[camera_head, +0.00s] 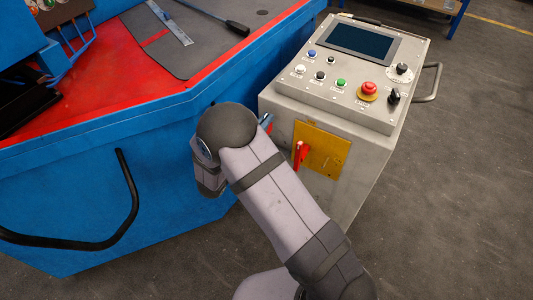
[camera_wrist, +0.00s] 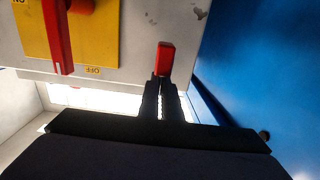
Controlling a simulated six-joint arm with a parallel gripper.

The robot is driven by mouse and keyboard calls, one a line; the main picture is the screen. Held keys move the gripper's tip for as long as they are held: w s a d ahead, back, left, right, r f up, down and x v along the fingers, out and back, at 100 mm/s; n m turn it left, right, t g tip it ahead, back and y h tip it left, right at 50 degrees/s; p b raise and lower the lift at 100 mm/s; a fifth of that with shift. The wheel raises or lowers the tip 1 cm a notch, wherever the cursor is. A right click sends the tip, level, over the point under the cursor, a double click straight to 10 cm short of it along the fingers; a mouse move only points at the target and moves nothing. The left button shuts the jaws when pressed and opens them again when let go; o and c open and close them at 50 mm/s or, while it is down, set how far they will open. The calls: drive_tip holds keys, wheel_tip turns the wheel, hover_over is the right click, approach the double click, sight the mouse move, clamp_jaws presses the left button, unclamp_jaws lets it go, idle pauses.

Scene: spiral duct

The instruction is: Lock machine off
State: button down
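A yellow switch plate (camera_head: 322,150) is on the front face of the grey control box, with a red handle (camera_head: 300,154) on it. In the wrist view the plate (camera_wrist: 110,40) shows inverted "ON" and "OFF" labels. The handle (camera_wrist: 60,40) has its free end beside the "OFF" label. My gripper (camera_wrist: 163,82) has its dark fingers close together, with a small red block (camera_wrist: 165,58) at their tips; it may be a padlock. The block is right of the plate in the wrist view and apart from the handle. In the head view my wrist hides most of the gripper.
The grey control box (camera_head: 285,108) has a screen (camera_head: 362,42), several buttons and a red emergency stop (camera_head: 369,88). A blue machine (camera_head: 100,200) stands close on the left, with a black bar (camera_head: 130,185). Open floor (camera_head: 460,180) lies to the right.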

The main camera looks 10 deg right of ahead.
drive_tip(key=shift+f, duration=0.1)
drive_tip(key=shift+f+b, duration=1.05)
drive_tip(key=shift+f, duration=3.65)
drive_tip(key=shift+f, duration=0.1)
drive_tip(key=shift+f, duration=0.15)
drive_tip(key=c, duration=2)
unclamp_jaws()
drive_tip(key=shift+b, duration=0.3)
